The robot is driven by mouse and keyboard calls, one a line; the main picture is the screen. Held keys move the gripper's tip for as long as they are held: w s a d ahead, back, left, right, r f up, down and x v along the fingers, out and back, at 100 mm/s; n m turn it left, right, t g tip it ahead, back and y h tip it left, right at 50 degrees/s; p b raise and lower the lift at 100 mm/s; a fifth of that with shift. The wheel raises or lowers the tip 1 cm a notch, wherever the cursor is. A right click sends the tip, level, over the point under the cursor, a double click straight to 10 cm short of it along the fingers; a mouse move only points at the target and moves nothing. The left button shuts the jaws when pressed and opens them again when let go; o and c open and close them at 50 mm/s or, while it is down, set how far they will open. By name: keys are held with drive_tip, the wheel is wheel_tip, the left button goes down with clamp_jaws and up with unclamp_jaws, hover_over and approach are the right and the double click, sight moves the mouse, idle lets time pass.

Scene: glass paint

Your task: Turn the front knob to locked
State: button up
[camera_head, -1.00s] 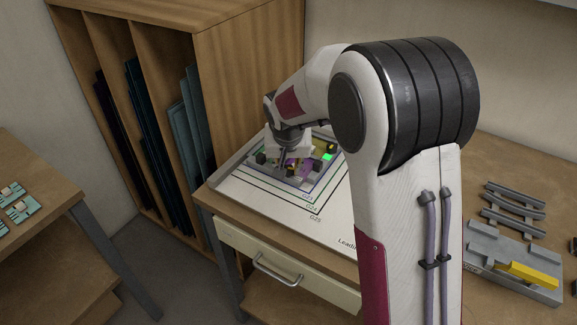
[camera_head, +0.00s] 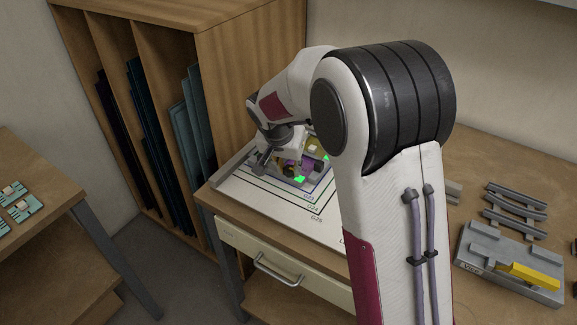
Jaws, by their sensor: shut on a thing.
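The small grey frame (camera_head: 318,180) with coloured parts lies on the white marked board at the far side of the bench. A bright green patch (camera_head: 300,179) shows at its front edge, and another green patch (camera_head: 326,156) shows at its right. Purple and yellow parts lie between them. My gripper (camera_head: 262,163) is low at the left side of the frame, pointing down. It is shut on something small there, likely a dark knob. My fingers hide most of it, and I cannot tell which knob it is.
The white board (camera_head: 262,197) has nested black outlines. A wooden rack (camera_head: 245,85) with dark sheets stands close behind on the left. A grey block (camera_head: 490,250) with a yellow bar and several grey rails (camera_head: 515,205) lie at the right. A side table (camera_head: 60,200) is at far left.

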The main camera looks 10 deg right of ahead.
drive_tip(key=o, duration=1.1)
drive_tip(key=v, duration=1.2)
idle(0.4)
